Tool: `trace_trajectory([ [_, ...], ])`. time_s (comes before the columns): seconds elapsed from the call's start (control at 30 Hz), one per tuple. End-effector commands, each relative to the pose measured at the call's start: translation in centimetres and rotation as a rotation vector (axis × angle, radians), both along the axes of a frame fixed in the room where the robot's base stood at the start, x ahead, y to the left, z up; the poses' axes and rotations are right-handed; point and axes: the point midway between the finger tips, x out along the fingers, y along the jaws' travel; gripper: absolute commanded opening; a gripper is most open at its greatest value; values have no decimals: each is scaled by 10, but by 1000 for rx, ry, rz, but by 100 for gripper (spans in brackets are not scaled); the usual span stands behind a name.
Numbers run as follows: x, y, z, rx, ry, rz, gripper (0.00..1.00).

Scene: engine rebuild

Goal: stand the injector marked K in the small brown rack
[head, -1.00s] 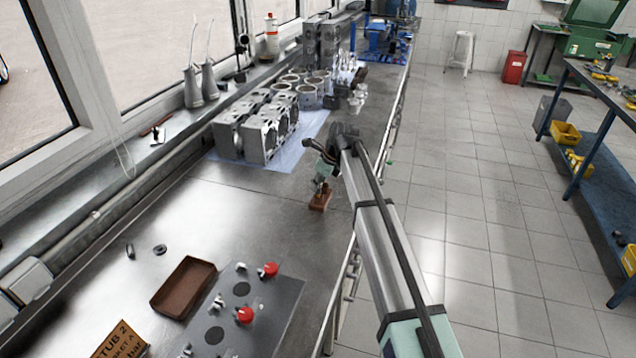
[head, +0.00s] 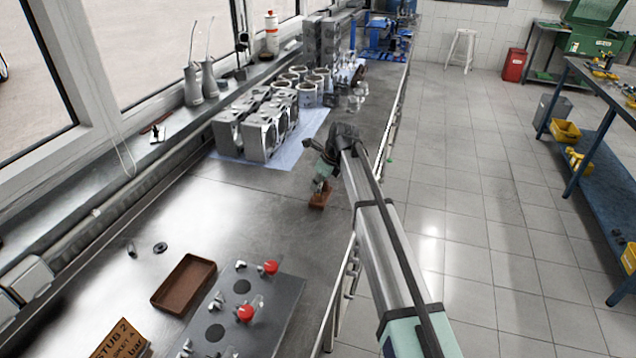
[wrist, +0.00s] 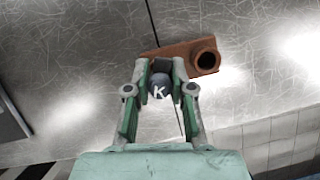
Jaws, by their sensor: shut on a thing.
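The injector marked K (wrist: 160,86) shows its round dark top with a white K in the wrist view. My gripper (wrist: 160,68) is shut on it, one finger on each side; in the head view my gripper (head: 321,186) is low over the bench. The small brown rack (wrist: 182,56) lies just beyond the fingers, with one round open hole showing at its right end. The injector's top overlaps the rack's left part, and its lower end is hidden, so I cannot tell whether it is in a hole. The rack (head: 320,200) also shows under my gripper in the head view.
A brown tray (head: 184,285) and a grey plate with red knobs (head: 245,314) stand on the near bench. Engine blocks (head: 262,130) sit on a blue cloth behind my gripper. The bench edge is close on the right. Bare metal lies left of the rack.

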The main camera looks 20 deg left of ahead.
Motion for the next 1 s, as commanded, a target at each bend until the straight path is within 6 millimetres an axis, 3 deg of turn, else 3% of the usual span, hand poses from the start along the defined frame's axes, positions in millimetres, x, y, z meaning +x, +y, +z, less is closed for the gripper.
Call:
trace_trajectory([
  [1.0, 0, 0, -12, 0, 0, 0, 0],
])
